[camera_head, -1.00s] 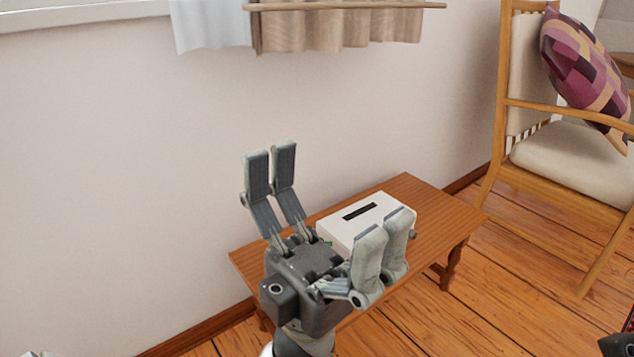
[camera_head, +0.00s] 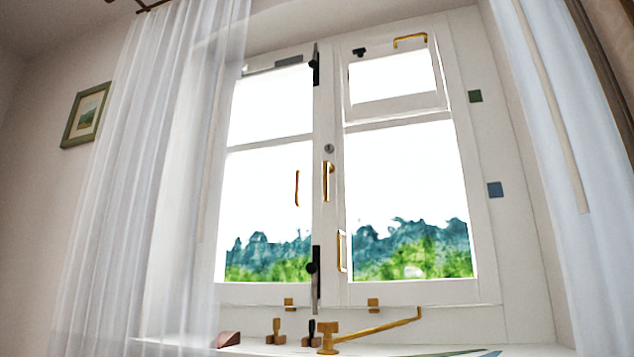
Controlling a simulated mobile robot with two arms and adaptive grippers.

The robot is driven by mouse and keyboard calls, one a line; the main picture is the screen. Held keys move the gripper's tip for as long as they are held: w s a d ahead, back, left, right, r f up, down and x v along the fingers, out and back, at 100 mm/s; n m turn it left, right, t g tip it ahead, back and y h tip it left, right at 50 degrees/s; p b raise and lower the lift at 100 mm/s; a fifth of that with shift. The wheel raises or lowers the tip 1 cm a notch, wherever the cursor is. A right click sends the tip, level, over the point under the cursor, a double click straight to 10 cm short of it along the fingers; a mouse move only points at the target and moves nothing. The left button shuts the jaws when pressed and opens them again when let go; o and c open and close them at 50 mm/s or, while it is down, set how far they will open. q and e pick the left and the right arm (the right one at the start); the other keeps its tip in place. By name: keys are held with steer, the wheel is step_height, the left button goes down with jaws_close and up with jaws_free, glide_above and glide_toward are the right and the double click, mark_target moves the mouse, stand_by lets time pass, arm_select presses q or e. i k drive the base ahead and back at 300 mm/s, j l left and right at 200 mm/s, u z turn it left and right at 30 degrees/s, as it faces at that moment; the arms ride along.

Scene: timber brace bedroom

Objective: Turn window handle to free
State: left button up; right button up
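A white two-sash window (camera_head: 329,230) fills the middle of the head view and looks shut. A brass handle (camera_head: 327,181) hangs upright on the middle post, below a round keyhole-like disc (camera_head: 329,148). A slim brass pull (camera_head: 297,188) is on the left sash. A brass loop pull (camera_head: 342,251) is low on the right sash, and another brass pull (camera_head: 410,40) is at the top of the small upper pane. Black bolts (camera_head: 315,268) show on the middle post, low and high. I cannot tell which handle the task means. Neither gripper is in view.
A sheer white curtain (camera_head: 150,180) hangs at the left, and another curtain (camera_head: 560,150) at the right. On the sill stand a brass stay (camera_head: 375,327) with a long arm, small pegs (camera_head: 277,334) and a dark wedge (camera_head: 228,339). A framed picture (camera_head: 87,114) hangs left.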

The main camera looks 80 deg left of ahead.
mark_target(328, 168)
steer(key=u, duration=2.65)
